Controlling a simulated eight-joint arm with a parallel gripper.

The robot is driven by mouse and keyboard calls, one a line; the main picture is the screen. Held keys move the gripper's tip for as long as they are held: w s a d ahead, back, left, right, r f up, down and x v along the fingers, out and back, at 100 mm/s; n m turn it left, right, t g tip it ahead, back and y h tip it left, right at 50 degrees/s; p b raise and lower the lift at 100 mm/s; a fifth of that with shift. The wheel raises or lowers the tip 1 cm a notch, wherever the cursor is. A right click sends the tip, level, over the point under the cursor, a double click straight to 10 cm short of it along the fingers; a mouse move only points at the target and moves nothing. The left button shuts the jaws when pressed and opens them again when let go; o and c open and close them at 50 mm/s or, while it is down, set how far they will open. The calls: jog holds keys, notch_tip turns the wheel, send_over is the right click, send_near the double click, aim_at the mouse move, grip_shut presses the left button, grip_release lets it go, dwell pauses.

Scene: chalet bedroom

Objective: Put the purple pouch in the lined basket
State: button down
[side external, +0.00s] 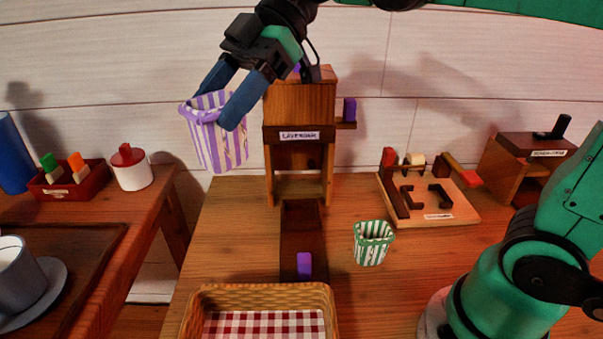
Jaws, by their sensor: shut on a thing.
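The purple-and-white striped pouch (217,145) hangs upright in the air at the upper left, open at the top. My gripper (226,108) is shut on it, with a blue finger on either side of its upper part. The near finger hides part of the pouch's right side. The lined basket (259,291) is wicker with a red-and-white checked lining and stands at the front edge of the picture, its lower part cut off. The pouch is above and behind the basket, apart from it.
A wooden dispenser labelled LAVENDER (300,110) stands behind a dark tray (303,245) with a purple block (304,264). A green striped pouch (372,243) stands right of it. A wooden board (440,200) lies farther right. A side table (120,215) holds a white jar (131,172).

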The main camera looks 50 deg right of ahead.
jog(key=s+a+f+n+g, duration=0.3)
jog(key=s+a+n+g, duration=0.15)
jog(key=s+a, duration=0.2)
jog(key=shift+n+h, duration=0.25)
jog(key=shift+h, duration=0.05)
jog(key=shift+w+a+f, duration=0.1)
jog(key=shift+a+f, duration=0.1)
jog(key=shift+f, duration=4.75)
jog(key=shift+a+f, duration=0.2)
jog(key=shift+f, duration=4.75)
jog(key=shift+f, duration=0.1)
jog(key=shift+c, duration=0.9)
grip_release()
